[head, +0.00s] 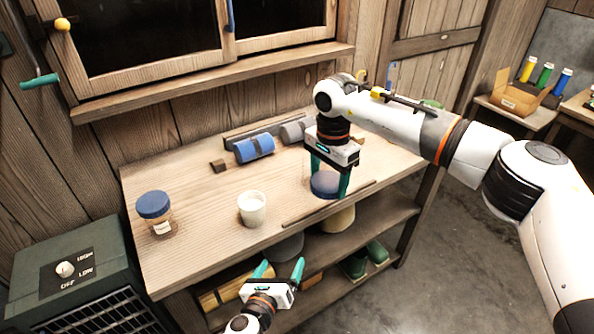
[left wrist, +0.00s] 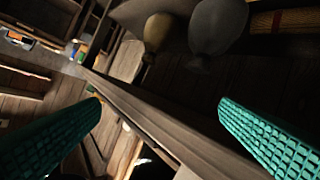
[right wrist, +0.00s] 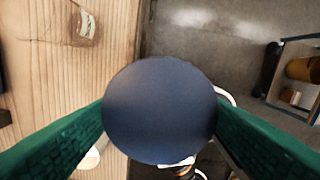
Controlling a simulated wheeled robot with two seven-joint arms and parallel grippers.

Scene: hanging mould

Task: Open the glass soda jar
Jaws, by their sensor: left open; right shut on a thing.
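My right gripper (head: 328,190) is shut on a round dark blue lid (head: 324,184), over the table's front right edge. In the right wrist view the lid (right wrist: 160,110) fills the space between the green fingers, its flat top facing the camera. Whether a glass body is under it is hidden. A jar (head: 160,224) with a blue lid and a pale label stands upright at the table's left end, away from both grippers. My left gripper (head: 278,268) is open and empty, low in front of the table; its spread fingers show in the left wrist view (left wrist: 165,125).
A white cup (head: 252,209) stands on the table (head: 190,190) between the jar and my right gripper. A blue roll (head: 254,148), a grey roll and a wooden block (head: 218,166) lie at the back. Shelves below hold several things. A green heater (head: 65,270) stands left.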

